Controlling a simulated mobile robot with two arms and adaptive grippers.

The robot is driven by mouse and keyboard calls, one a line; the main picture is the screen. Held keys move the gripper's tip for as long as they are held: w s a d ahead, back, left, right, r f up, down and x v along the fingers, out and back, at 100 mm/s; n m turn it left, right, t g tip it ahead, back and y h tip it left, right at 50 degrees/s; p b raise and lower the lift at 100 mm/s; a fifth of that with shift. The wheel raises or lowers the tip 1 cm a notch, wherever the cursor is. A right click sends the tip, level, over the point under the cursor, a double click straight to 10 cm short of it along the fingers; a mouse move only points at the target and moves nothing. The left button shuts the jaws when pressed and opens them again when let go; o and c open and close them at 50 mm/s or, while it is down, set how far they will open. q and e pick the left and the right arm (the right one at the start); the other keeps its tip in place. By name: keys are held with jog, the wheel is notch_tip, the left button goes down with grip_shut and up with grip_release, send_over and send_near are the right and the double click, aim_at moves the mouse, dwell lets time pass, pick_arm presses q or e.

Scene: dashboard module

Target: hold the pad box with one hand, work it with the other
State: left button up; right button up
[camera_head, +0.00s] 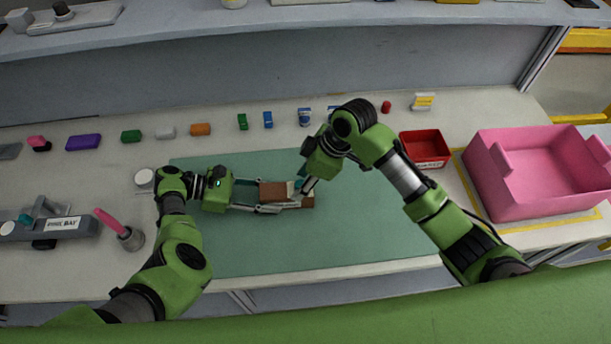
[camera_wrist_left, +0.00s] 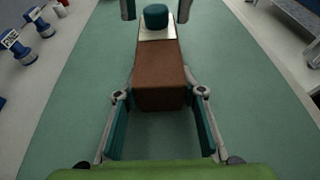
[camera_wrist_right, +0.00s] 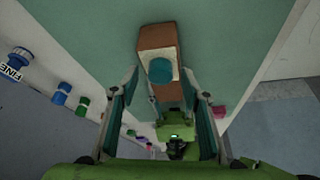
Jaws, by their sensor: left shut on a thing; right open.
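The pad box is a brown block (camera_head: 273,192) over the green mat, with a pale plate and a round teal knob (camera_wrist_left: 156,16) towards its far end. My left gripper (camera_wrist_left: 161,95) is shut on the near part of the block, one finger along each side. My right gripper (camera_head: 305,187) points down at the far end of the box. In the right wrist view its fingers (camera_wrist_right: 163,88) are spread apart on either side of the pale plate (camera_wrist_right: 160,70) and teal knob. I cannot tell whether they touch the box. The right gripper partly hides that end in the head view.
The green mat (camera_head: 370,235) is otherwise clear. A red bin (camera_head: 425,148) and a large pink crate (camera_head: 520,195) stand right. A pink-handled tool in a cup (camera_head: 131,239) and a grey device (camera_head: 60,227) stand left. Small coloured blocks and bottles line the back.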

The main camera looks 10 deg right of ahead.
jog(key=c, duration=1.1)
jog(key=shift+c, duration=0.2)
jog(key=shift+r, duration=3.05)
pick_arm(q)
jog(key=o, duration=1.5)
jog(key=shift+o, duration=0.2)
jog(key=v, duration=1.2)
jog(key=shift+w+a, duration=0.1)
